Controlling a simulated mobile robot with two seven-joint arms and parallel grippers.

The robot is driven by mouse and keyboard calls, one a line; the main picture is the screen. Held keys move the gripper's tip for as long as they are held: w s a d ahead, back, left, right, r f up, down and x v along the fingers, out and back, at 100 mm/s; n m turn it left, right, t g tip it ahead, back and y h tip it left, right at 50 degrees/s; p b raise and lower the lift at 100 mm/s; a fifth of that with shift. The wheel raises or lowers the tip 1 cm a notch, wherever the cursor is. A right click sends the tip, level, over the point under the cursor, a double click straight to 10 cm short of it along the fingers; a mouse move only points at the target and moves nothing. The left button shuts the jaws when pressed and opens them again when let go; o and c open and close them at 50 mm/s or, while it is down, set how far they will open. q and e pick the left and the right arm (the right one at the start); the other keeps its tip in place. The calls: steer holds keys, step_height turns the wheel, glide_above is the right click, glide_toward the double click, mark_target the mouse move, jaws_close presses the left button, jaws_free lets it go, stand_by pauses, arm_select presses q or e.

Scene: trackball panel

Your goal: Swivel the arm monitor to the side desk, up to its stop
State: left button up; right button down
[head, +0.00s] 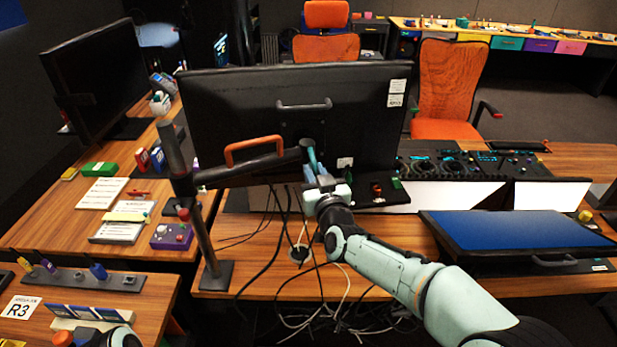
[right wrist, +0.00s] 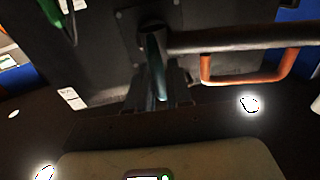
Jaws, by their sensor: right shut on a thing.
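The arm monitor (head: 240,90) is a wide black screen with its back to me in the middle of the head view. Its dark swing arm (head: 245,170), with an orange handle (head: 254,147), runs from a pole (head: 202,232) at the left to the screen's back. My right gripper (head: 312,170) is shut at the arm's screen end, just below the joint; the exact grip is partly hidden. In the right wrist view the gripper (right wrist: 158,92) sits at the joint, left of the orange handle (right wrist: 247,73). The side desk (head: 60,215) is at the left.
Another black monitor (head: 95,75) stands on the side desk, with notepads (head: 102,193) and a purple box (head: 171,236). Cables (head: 300,255) hang below the arm. A blue tilted screen (head: 510,230) and a trackball console (head: 460,163) lie to the right.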

steer(key=shift+w+d+r+h, duration=0.1)
steer(key=shift+d+r+h, duration=0.05)
steer(key=shift+d, duration=0.25)
steer(key=shift+w+d+r+h, duration=0.1)
steer(key=shift+d+r+h, duration=0.05)
steer(key=shift+d, duration=0.25)
steer(key=c, duration=1.2)
jaws_free()
steer(key=shift+f, duration=0.15)
steer(key=shift+a, duration=0.2)
steer(key=shift+s, duration=0.15)
